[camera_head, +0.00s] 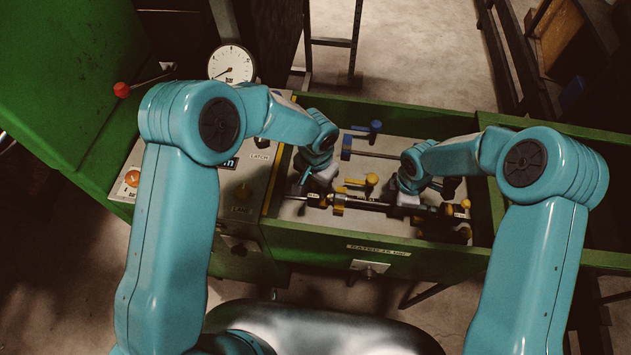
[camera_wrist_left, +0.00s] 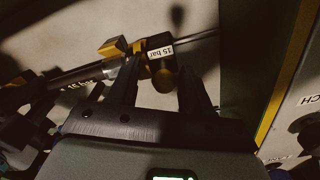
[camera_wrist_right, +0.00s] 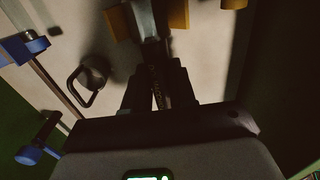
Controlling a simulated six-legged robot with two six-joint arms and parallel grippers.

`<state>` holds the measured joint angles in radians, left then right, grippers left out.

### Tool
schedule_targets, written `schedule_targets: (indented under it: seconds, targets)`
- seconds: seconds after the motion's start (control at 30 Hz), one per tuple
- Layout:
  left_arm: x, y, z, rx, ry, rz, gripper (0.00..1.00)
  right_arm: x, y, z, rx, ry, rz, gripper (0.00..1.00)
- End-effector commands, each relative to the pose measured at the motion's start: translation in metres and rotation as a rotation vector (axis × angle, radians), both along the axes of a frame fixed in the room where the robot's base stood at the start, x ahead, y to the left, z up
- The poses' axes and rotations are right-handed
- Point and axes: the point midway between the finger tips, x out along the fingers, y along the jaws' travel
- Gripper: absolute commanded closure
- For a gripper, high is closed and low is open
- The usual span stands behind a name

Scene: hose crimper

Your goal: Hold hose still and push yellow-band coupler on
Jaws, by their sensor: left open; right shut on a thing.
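The dark hose (camera_head: 372,205) lies level across the green-walled tray. My right gripper (camera_head: 407,203) is shut on it; in the right wrist view a dark braided length (camera_wrist_right: 156,75) runs between its fingers (camera_wrist_right: 158,92). A yellow-banded coupler (camera_head: 339,204) sits left of that grip, in line with the hose. Whether the coupler is on the hose end is too dark to tell.
A blue-ended rod (camera_head: 375,153) and a blue handle (camera_head: 374,128) lie behind the hose. A yellow-topped handle (camera_head: 371,180) stands close behind it. The green tray wall (camera_head: 330,238) borders the front. A panel with a gauge (camera_head: 231,65) is at left.

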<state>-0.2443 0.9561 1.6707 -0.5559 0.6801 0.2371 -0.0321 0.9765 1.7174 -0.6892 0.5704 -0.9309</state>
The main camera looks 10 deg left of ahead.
Motion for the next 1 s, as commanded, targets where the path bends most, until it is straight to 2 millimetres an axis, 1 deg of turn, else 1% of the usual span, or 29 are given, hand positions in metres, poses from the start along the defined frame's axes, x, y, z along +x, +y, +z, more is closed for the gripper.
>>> schedule_targets:
  seconds: [0.07,0.17,0.4,0.5,0.6,0.73,1.0]
  targets:
    - [0.001,0.0,0.006,-0.001,-0.002,0.001,0.51,0.0,0.0,0.0,0.001,0.0,-0.001,1.0]
    - [0.001,-0.001,0.023,0.0,-0.005,-0.001,0.51,0.0,0.0,0.0,0.001,0.0,-0.001,1.0]
    - [0.001,-0.001,0.079,-0.002,-0.006,0.0,0.51,0.0,0.001,0.0,0.001,0.0,-0.001,1.0]
    - [0.0,-0.001,0.098,-0.001,-0.005,-0.001,0.51,0.0,0.001,-0.001,0.001,0.0,-0.001,1.0]
    - [0.0,-0.001,0.111,-0.002,-0.004,0.0,0.51,0.0,0.001,-0.001,0.001,0.0,-0.001,1.0]
    - [0.0,-0.001,0.119,-0.001,-0.002,-0.001,0.51,0.0,0.001,-0.001,0.001,0.0,-0.001,1.0]
    - [0.0,-0.001,0.12,0.0,-0.001,-0.001,0.51,0.0,0.001,-0.001,0.002,0.0,-0.001,1.0]
